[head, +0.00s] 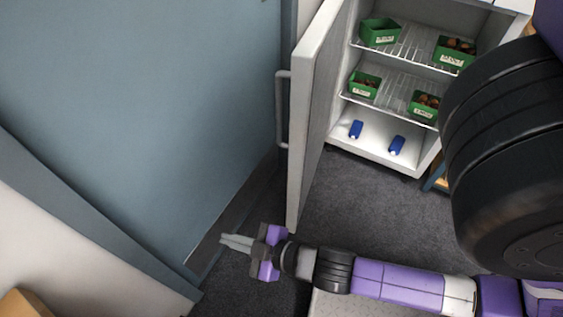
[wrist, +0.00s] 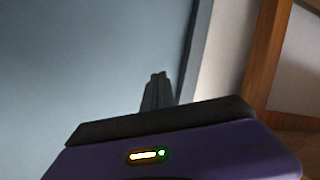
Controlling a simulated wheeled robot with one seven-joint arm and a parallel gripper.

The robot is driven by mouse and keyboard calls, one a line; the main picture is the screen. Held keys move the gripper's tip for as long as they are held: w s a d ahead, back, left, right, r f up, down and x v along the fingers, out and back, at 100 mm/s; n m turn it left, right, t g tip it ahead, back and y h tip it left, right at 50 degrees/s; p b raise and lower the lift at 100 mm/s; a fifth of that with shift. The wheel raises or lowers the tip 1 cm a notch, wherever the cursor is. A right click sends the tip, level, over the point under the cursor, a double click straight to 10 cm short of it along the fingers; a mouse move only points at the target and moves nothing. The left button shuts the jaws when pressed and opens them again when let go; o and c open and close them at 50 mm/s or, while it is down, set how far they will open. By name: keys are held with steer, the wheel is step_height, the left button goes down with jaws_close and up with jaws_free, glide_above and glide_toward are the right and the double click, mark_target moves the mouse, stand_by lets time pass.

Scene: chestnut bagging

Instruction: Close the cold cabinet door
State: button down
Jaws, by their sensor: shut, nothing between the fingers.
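The cold cabinet (head: 378,160) is at the upper middle right in the head view, with its front open. Its white door (head: 313,120) stands swung wide open, seen nearly edge-on, with a grey bar handle (head: 282,110) on its left face. My gripper (head: 222,241) is shut and empty, left of the door's near lower end and pointing left. It appears apart from the door and handle. In the wrist view my shut fingers (wrist: 157,78) show against a blue-grey surface; the cabinet and its door are not in that view.
Inside the cabinet, wire shelves (head: 405,50) hold green boxes (head: 380,32) of chestnuts, and blue items (head: 397,145) lie at the bottom. A blue-grey room door (head: 140,100) is close on the left. Dark carpet (head: 365,205) is clear before the cabinet. A wooden frame (wrist: 268,55) shows in the wrist view.

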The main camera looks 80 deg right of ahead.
steer(key=w+d+f+m+g+h+b, duration=0.1)
steer(key=w+d+f+g+h+b, duration=0.2)
steer(key=w+d+f+h, duration=0.45)
steer(key=w+d+f+g+h+b, duration=0.2)
steer(key=w+d+f+g+b, duration=0.2)
steer(key=d+f, duration=0.5)
steer(key=s+d+r+m+g+h+b, duration=0.2)
steer(key=s+d+r+m+g+h, duration=0.5)
steer(key=r+g, duration=0.4)
steer(key=s+d+f+g+y, duration=0.1)
steer(key=s+d, duration=0.7)
steer(key=d, duration=0.1)
steer(key=shift+s+d+f+n, duration=0.15)
steer(key=shift+f+n, duration=0.05)
steer(key=shift+n, duration=0.2)
